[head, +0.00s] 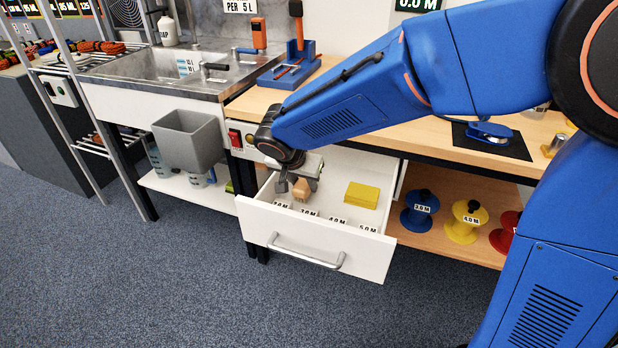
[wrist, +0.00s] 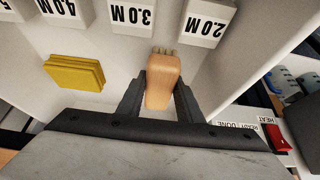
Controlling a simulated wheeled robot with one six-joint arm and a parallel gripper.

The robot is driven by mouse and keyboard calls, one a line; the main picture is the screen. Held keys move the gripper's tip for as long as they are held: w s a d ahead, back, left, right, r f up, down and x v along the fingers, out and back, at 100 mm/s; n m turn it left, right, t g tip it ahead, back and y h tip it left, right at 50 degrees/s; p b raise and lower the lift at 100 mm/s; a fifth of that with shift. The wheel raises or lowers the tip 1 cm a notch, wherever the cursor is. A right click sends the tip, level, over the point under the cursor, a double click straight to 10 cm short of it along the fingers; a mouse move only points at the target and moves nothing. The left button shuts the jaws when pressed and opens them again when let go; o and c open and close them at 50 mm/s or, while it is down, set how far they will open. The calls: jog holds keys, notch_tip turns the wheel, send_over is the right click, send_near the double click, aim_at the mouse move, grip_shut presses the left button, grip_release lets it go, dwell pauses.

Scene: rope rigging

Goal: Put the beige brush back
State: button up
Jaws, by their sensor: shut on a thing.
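The beige brush (wrist: 163,80) is between the two dark fingers of my gripper (wrist: 160,95) in the wrist view, with its short bristles pointing toward the labelled blocks. In the head view the brush (head: 302,189) shows below my gripper (head: 292,188), inside the open white drawer (head: 320,238). My gripper is shut on it. Whether the brush touches the drawer floor cannot be told.
A yellow block (head: 362,195) lies in the drawer to the right of the brush. Labels 2.0 M to 5.0 M line the drawer's front inside. A grey bin (head: 188,140) hangs left of the drawer. Spools, one blue (head: 419,210), one yellow (head: 466,221), stand at right.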

aim_at(302, 185)
jog(key=w, duration=0.1)
jog(key=w+d, duration=0.1)
jog(key=w, duration=0.2)
jog(key=shift+d, duration=0.25)
jog(key=shift+s+a+f, duration=0.1)
jog(key=shift+s+f, duration=0.05)
jog(key=shift+f, duration=0.35)
jog(key=shift+f, duration=0.15)
jog(key=o, duration=1)
jog(key=v, duration=1.2)
